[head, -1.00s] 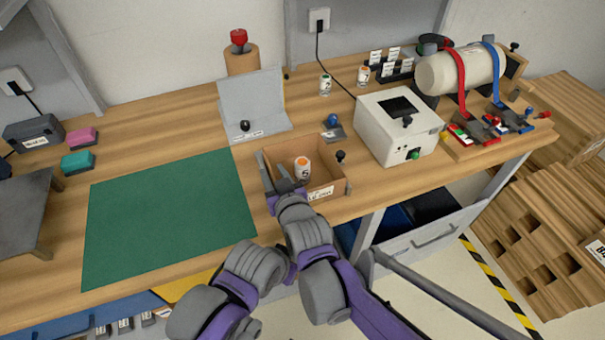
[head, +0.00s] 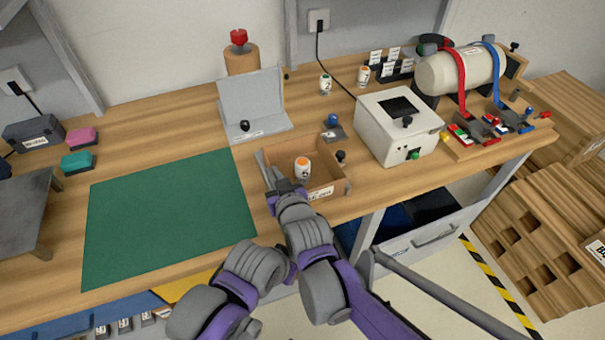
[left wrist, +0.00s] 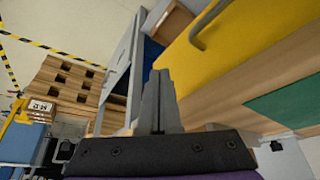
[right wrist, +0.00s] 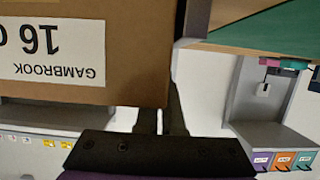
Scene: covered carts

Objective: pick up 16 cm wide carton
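The carton (head: 333,188) is an open brown cardboard box near the bench's front edge, with a white label on its front. An orange-capped white bottle (head: 302,168) stands inside it. In the right wrist view the carton (right wrist: 135,85) fills the upper left, its label upside down, reading "16" and "GAMBROOK". My right gripper (head: 268,172) is at the carton's left wall, one finger inside and one outside. Its fingers are close together with the wall between; the inner fingertip is hidden behind the front wall. My left gripper (left wrist: 160,100) is shut and empty, low in front of the bench.
A green mat (head: 165,215) lies left of the carton. A white box device (head: 395,125) stands to its right, and a grey stand (head: 253,105) behind it. An open drawer (head: 430,235) is below the bench.

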